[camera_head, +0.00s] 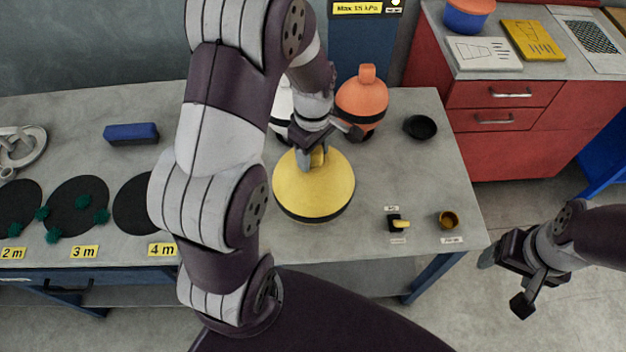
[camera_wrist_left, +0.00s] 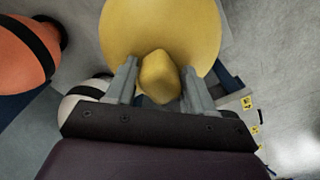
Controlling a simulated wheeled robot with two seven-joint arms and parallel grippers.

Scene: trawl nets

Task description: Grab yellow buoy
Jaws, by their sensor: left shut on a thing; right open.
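The yellow buoy (camera_head: 314,188) is round with a dark band low on its side and a knob on top. In the head view it is at the middle of the grey table, and I cannot tell whether it touches the top. My left gripper (camera_head: 316,158) is above it, shut on its knob. In the left wrist view the yellow buoy (camera_wrist_left: 160,28) fills the top middle, its knob between the fingers of my left gripper (camera_wrist_left: 158,82). My right gripper (camera_head: 502,280) is open and empty, off the table's right side.
An orange buoy (camera_head: 362,98) and a partly hidden white buoy (camera_head: 282,104) stand just behind. A black bowl (camera_head: 420,127), a small switch (camera_head: 398,223) and a brass cup (camera_head: 448,220) are to the right. Black discs (camera_head: 78,206) with green pieces lie left. A red cabinet (camera_head: 510,130) stands behind right.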

